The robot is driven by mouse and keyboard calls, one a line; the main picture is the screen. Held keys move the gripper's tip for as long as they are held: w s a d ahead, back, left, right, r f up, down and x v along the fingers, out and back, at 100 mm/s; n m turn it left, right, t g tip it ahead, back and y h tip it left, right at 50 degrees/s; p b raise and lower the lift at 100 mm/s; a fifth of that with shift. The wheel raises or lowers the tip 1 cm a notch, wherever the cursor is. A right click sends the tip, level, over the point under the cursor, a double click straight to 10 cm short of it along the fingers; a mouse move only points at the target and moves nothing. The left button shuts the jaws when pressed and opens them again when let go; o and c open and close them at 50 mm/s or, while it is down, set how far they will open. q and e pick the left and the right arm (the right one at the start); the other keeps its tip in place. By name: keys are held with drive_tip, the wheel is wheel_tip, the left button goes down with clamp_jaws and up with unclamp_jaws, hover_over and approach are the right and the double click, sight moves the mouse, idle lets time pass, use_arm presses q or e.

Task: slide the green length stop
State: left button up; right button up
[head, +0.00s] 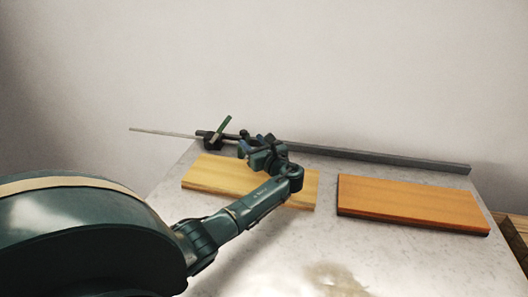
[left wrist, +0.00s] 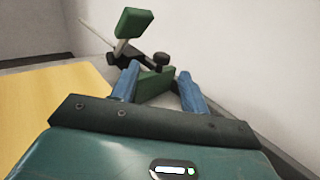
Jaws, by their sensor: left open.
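The green length stop (head: 222,128) stands on the metal rail at the back left of the table, its green bar tilted above a dark clamp. In the left wrist view its upper green block (left wrist: 133,23) stands on a pale stem, with a dark knob beside it. A lower green piece (left wrist: 156,88) shows between my blue fingers. My left gripper (head: 243,143) is just right of the stop, and in the left wrist view (left wrist: 158,85) its fingers are apart, pointing at the stop. I cannot tell whether they touch it. My right gripper is not in view.
The grey rail (head: 385,158) runs along the table's back edge, and a thin rod (head: 160,132) sticks out left. A pale yellow board (head: 215,176) lies under my left arm. An orange-brown board (head: 412,203) lies at right. The front of the table (head: 300,250) is clear, with a brownish stain.

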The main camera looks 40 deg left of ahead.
use_arm(q)
drive_tip(key=v, duration=0.7)
drive_tip(key=shift+s+d, duration=0.2)
drive_tip(key=shift+d, duration=0.2)
